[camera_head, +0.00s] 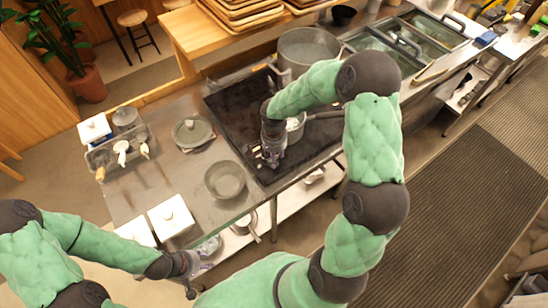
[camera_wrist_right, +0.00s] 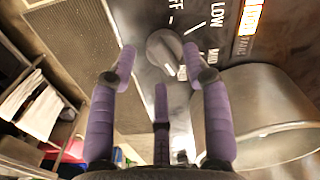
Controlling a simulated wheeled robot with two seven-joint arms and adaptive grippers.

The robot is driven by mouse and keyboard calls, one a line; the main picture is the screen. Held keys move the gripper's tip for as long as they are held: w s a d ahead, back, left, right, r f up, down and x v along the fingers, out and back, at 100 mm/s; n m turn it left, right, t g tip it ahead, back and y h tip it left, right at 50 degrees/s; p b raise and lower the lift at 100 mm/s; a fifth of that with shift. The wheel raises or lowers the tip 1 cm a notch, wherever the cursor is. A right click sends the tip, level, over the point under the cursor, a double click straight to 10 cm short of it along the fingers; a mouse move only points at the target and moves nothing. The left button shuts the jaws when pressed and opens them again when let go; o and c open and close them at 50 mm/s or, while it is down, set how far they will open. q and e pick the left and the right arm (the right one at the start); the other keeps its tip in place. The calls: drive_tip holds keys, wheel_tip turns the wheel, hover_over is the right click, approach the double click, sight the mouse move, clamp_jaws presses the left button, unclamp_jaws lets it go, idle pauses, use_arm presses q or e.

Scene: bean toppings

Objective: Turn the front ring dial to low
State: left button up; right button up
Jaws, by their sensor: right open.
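The ring dial (camera_wrist_right: 163,50) is a round grey knob on the dark stove panel in the right wrist view. OFF, LOW and MID are printed around it; which mark it points at is hard to tell. My right gripper (camera_wrist_right: 158,62) is open, with purple fingers on either side of the knob; contact is unclear. In the head view my right gripper (camera_head: 272,160) is over the front of the black cooktop (camera_head: 228,112), and hides the dial. My left gripper (camera_head: 197,268) is low at the table's front edge, away from the stove; its finger opening is unclear.
A saucepan (camera_head: 296,128) is on the cooktop beside my right gripper, its handle reaching right. A large pot (camera_head: 309,47) stands behind. A metal bowl (camera_head: 225,180) and a lidded dish (camera_head: 193,133) sit left of the stove. White containers (camera_head: 171,216) stand near the front edge.

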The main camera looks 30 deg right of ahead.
drive_tip(key=shift+f, duration=0.65)
clamp_jaws()
